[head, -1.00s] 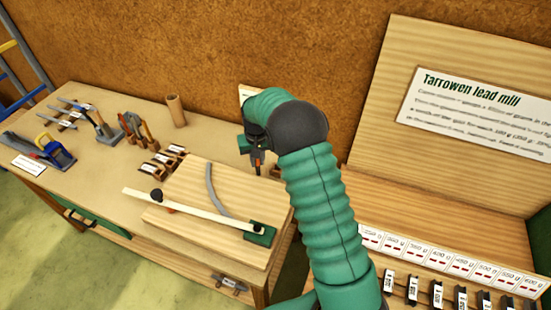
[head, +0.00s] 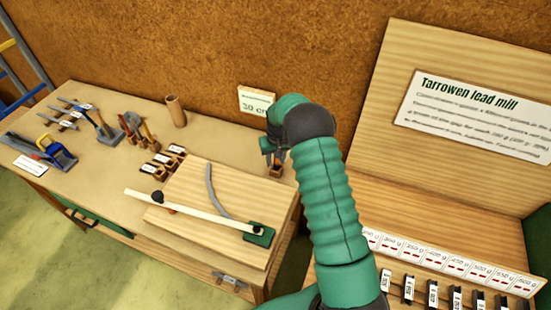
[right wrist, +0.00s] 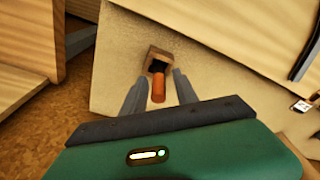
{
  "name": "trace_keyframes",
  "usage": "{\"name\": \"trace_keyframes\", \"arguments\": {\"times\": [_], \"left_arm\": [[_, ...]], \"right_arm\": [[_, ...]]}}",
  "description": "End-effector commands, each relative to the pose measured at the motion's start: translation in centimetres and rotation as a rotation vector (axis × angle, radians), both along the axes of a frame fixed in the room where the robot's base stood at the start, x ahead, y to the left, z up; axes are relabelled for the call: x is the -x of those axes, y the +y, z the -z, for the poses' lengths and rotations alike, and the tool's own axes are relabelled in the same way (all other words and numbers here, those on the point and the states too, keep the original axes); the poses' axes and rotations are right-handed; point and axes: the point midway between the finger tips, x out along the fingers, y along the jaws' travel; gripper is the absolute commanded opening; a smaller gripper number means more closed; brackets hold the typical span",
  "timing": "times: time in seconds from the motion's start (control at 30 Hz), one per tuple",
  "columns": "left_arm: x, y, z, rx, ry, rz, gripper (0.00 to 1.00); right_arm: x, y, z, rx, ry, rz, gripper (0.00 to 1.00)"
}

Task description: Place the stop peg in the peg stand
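The stop peg (right wrist: 158,88) is a short orange-brown rod. It shows between the fingers of my right gripper (right wrist: 160,82) in the right wrist view, with a gap on each side. The peg stand (right wrist: 157,57) is a small wooden block with a dark opening. The peg's far end meets that opening and appears to be in it; its depth cannot be told. In the head view my right gripper (head: 275,158) is open, low over the stand (head: 276,172) at the bench's back right. My left gripper is not in view.
A wooden board (head: 205,230) with a pale bar (head: 200,213) and a grey curved strip lies left of the stand. Several tools and small wooden blocks stand farther left. A sign (head: 257,102) is behind. A wooden case (head: 440,230) with several weights is at the right.

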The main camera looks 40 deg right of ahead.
Motion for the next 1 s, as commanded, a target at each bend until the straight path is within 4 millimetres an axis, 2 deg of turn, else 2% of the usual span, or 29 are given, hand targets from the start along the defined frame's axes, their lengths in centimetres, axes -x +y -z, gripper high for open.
{"name": "trace_keyframes", "arguments": {"times": [0.37,0.47,0.7,0.8,0.93,1.0], "left_arm": [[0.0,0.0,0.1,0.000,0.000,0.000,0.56],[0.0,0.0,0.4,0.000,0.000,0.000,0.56],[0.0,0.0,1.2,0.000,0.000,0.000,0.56],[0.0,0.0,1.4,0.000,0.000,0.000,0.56],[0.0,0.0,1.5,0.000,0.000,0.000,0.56],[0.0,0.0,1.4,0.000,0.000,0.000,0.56]], "right_arm": [[0.0,0.1,-0.9,0.004,-0.003,0.000,0.38],[0.1,0.1,-2.5,0.005,-0.005,0.000,0.38],[1.0,0.4,-8.7,0.004,-0.006,0.001,0.38],[1.2,0.5,-10.6,0.003,-0.005,0.001,0.38],[1.4,0.9,-11.9,0.003,-0.003,-0.003,0.38],[1.6,2.3,-12.2,0.002,-0.005,-0.021,0.38]]}}
